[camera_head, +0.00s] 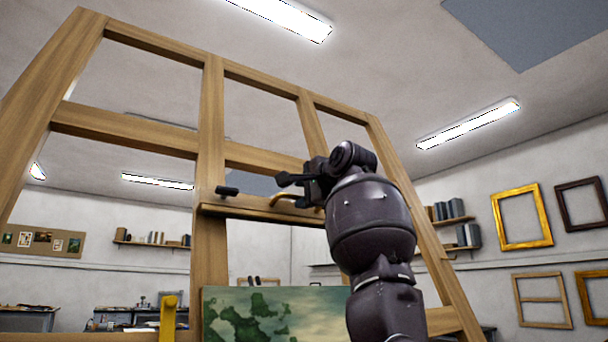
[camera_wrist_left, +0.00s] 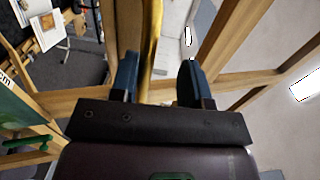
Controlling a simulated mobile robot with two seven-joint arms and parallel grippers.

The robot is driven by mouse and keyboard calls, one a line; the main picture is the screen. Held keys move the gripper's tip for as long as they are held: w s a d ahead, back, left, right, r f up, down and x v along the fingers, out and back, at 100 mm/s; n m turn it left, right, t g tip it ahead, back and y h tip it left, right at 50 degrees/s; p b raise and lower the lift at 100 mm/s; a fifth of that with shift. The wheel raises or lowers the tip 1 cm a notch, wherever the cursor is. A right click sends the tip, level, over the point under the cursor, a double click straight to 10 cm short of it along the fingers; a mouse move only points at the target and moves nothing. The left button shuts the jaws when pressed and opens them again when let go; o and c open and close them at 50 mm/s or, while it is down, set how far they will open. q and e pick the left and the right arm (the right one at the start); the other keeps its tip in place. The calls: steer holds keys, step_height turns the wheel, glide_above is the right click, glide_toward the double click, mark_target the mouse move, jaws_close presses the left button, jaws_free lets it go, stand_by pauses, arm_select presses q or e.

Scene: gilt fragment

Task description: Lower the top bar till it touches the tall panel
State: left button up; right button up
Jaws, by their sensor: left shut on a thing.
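The wooden top bar (camera_head: 262,211) lies across the easel's middle post, with a dark knob (camera_head: 227,190) at its left and a curved tan handle (camera_head: 283,197) on it. The tall panel (camera_head: 265,312), painted green with a cloudy sky, stands below; a clear gap shows between its top edge and the bar. My left gripper (camera_head: 291,190) is at the bar's handle and shut on it. In the left wrist view, a tan-yellow length (camera_wrist_left: 152,45) runs between its two fingers (camera_wrist_left: 159,78). My forearm hides the bar's right end and the panel's right side. My right gripper is not in view.
The large wooden easel frame (camera_head: 207,130) surrounds the arm, with posts on both sides and crossbars above. A yellow upright piece (camera_head: 168,313) stands at the panel's left. Picture frames (camera_head: 523,216) and shelves (camera_head: 455,222) are on the far walls.

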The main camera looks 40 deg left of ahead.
arm_select(q)
steer(key=r, duration=0.4)
steer(key=shift+s+d, duration=0.15)
steer(key=shift+d, duration=0.05)
steer(key=shift+a, duration=0.1)
steer(key=f+p+v, duration=0.1)
steer(key=v, duration=1.1)
steer(key=shift+d+r+p, duration=0.3)
steer(key=shift+r, duration=0.15)
stand_by(0.8)
steer(key=shift+p, duration=0.3)
